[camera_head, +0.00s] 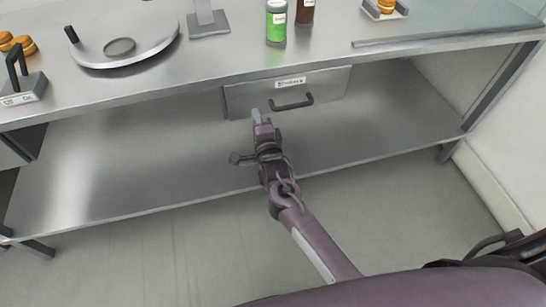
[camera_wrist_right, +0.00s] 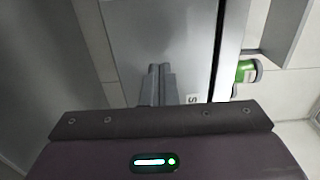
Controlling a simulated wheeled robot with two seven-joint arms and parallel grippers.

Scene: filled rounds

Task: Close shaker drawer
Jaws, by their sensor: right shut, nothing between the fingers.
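The shaker drawer (camera_head: 255,98) is a grey metal front under the counter, with a white label reading "Shakers" and a dark bar handle (camera_head: 293,104). No drawer interior shows; I cannot tell whether it sits fully flush. My right gripper (camera_head: 256,116) is shut and empty, at the lower left part of the drawer front, left of the handle. In the right wrist view, the closed fingers (camera_wrist_right: 158,82) point at the drawer front (camera_wrist_right: 150,30), beside the label's edge. I cannot tell whether they touch it. My left gripper is not in view.
The counter holds a green bottle (camera_head: 276,22), a brown bottle (camera_head: 306,10), a round metal pan (camera_head: 150,48) and a dark-handled block (camera_head: 24,88). A lower metal shelf (camera_head: 110,160) runs beneath the drawer. The shelf is clear. A white wall stands at the right.

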